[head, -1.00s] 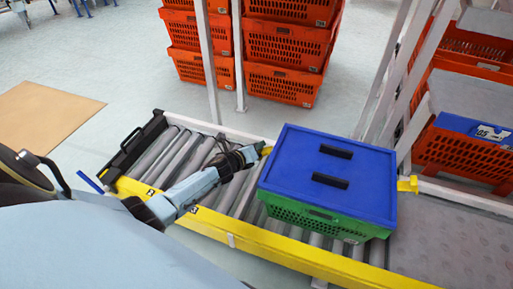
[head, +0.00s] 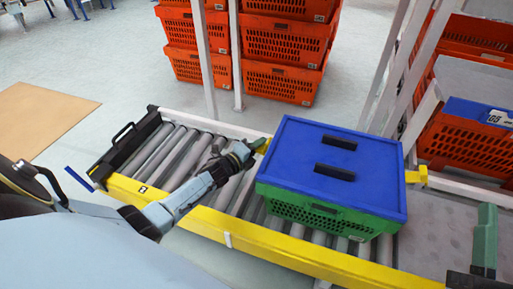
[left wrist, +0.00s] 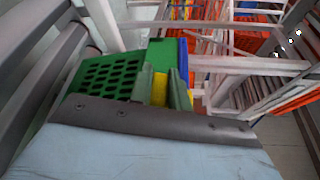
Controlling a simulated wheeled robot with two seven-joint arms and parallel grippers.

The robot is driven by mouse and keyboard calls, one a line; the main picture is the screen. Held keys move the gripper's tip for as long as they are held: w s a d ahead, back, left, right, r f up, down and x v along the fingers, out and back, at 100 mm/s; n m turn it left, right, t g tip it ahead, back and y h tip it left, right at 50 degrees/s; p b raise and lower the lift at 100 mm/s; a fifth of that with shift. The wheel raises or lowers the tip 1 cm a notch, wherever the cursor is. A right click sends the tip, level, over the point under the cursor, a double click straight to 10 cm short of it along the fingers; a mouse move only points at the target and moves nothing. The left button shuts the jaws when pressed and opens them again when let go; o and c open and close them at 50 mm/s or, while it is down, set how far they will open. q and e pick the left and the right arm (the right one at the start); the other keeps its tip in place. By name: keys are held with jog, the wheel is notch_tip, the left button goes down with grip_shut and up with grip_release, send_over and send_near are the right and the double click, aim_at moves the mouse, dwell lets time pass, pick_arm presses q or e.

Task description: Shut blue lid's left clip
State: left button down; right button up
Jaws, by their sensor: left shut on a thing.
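The blue lid (head: 290,151) lies on a green crate (head: 330,216) standing on the roller conveyor. The lid's left clip (head: 265,146) is a small yellow piece at its left edge, partly hidden by my left gripper (head: 249,149). In the left wrist view the yellow clip (left wrist: 160,89) sits between the fingers of my left gripper (left wrist: 165,88), beside the green crate wall. A yellow clip (head: 416,175) sticks outward at the lid's right side. My right gripper (head: 485,240) shows only partly at the lower right, apart from the crate; its opening is unclear.
The conveyor (head: 180,150) has grey rollers, a yellow front rail (head: 190,216) and a black end stop (head: 128,148) at left. Stacked orange totes (head: 284,80) stand behind. A white frame rises at the back right, with more totes (head: 465,146) beyond it.

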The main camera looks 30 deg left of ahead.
pick_arm(q)
jog(key=shift+d+f+n+t+b, duration=0.25)
jog(key=shift+f+n+t+b, duration=0.1)
jog(key=shift+n+b, duration=0.3)
jog(key=shift+w+d+f+n+t+b, duration=0.15)
jog(key=shift+d+n+t+b, duration=0.15)
jog(key=shift+n+b, duration=0.4)
pick_arm(e)
jog(key=shift+s+d+r+t+y, duration=0.2)
jog(key=shift+s+r+t, duration=0.5)
jog(key=shift+t, duration=0.4)
jog(key=shift+s+d+r+t+y, duration=0.2)
jog(key=shift+s+r+t, duration=0.25)
jog(key=shift+s+t, duration=0.5)
jog(key=shift+w+t, duration=0.2)
jog(key=shift+t, duration=0.05)
pick_arm(q)
jog(key=c, duration=1.3)
grip_release()
